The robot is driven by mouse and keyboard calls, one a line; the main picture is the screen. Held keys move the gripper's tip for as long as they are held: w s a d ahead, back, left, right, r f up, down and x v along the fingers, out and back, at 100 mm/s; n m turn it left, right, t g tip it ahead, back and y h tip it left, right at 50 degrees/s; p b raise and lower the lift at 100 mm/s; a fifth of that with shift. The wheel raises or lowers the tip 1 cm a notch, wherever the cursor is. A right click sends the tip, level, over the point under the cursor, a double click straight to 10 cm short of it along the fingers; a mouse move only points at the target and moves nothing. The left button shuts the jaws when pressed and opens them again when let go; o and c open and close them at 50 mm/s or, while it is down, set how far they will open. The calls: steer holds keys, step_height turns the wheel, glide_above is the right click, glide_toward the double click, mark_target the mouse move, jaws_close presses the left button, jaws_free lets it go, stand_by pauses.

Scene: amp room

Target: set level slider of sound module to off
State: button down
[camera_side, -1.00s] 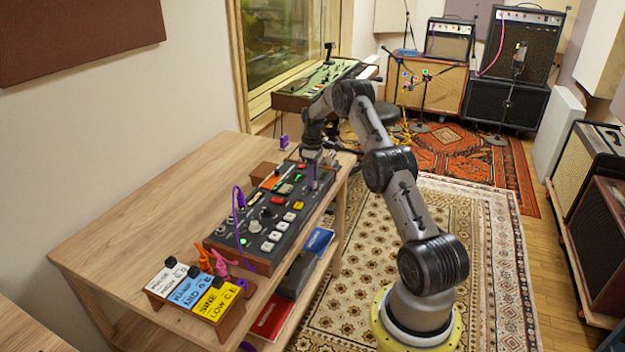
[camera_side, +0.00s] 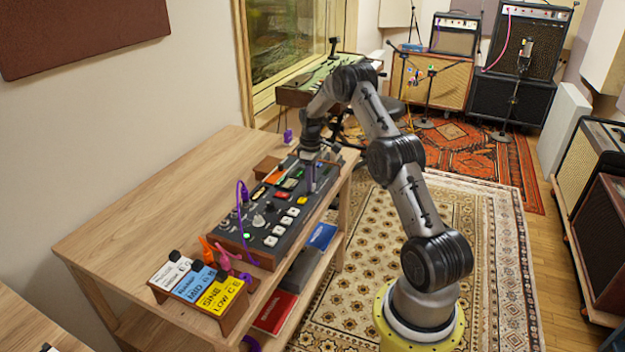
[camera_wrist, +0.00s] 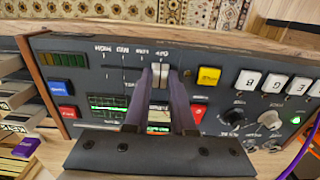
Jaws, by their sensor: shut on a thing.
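The sound module (camera_side: 262,238) is a dark panel with wooden ends, lying on the wooden table; it also fills much of the wrist view (camera_wrist: 225,75). Its level slider has a pale grey knob (camera_wrist: 160,76) beside the OFF label, at the right end of the row HIGH, MID, LOW, OFF. My gripper (camera_wrist: 161,78) is shut on this knob, with one purple finger on each side of it. In the side view my gripper (camera_side: 310,180) points down onto the far half of the module and hides the knob.
Square white buttons, coloured buttons and round knobs surround the slider. A purple cable (camera_side: 240,208) arches over the module's near end. Labelled blocks (camera_side: 198,287) stand at the table's near edge. The table (camera_side: 165,215) is clear left of the module.

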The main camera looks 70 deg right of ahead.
steer(key=shift+a, duration=0.3)
steer(key=c, duration=1.1)
jaws_free()
steer(key=o, duration=0.3)
steer(key=shift+o, duration=0.2)
steer(key=shift+d, duration=0.1)
step_height(320, 180, up, 14)
